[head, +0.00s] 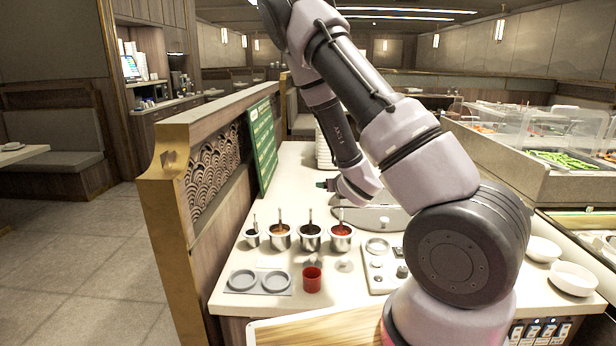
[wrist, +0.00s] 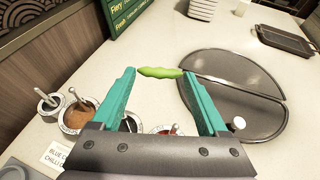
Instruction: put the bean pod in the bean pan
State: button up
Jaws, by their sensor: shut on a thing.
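The bean pod (wrist: 160,72) is bright green and slender. In the wrist view it lies crosswise between the teal fingertips of my gripper (wrist: 159,74), which is shut on it and holds it over the counter. In the head view my gripper (head: 328,185) is small beyond the sauce pots, and I cannot make out the pod there. A pan of green pods (head: 563,160) sits in the glass-sided food bar at the right of the head view, well to the right of my gripper. It is not seen in the wrist view.
A round, dark divided pan (wrist: 235,85) lies close to my gripper's right. Several sauce pots (head: 311,237) with handles line the counter. A red cup (head: 312,280) stands in front. A green menu board (head: 263,148) borders the left. A dark rectangular tray (wrist: 285,39) lies farther back.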

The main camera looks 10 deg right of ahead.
jog(key=w+d+f, duration=0.2)
jog(key=w+d, duration=0.1)
jog(key=w, duration=0.3)
jog(key=w+d+f+h, duration=0.1)
jog(key=w+d+f, duration=0.1)
jog(key=w, duration=0.4)
jog(key=shift+w+d+m, duration=0.3)
jog(key=shift+d+m, duration=0.1)
jog(key=shift+d, duration=0.4)
jog(key=w+d+f+m, duration=0.1)
jog(key=w+d+f, duration=0.2)
jog(key=w+d, duration=0.6)
jog(key=shift+w+h, duration=0.4)
jog(key=shift+w, duration=0.05)
jog(key=w+d+f+m+h, duration=0.1)
jog(key=w+d, duration=0.3)
jog(key=d, duration=0.4)
jog(key=w+d+f+h, duration=0.1)
jog(key=w+d, duration=0.3)
jog(key=d, duration=0.3)
jog(key=shift+g, duration=0.4)
jog(key=f, duration=0.2)
jog(key=d+f, duration=0.1)
jog(key=f, duration=0.2)
jog(key=shift+w+d+f, duration=0.1)
jog(key=shift+w+f, duration=0.1)
jog(key=shift+f, duration=2.35)
jog(key=shift+f, duration=0.15)
jog(key=o, duration=1.3)
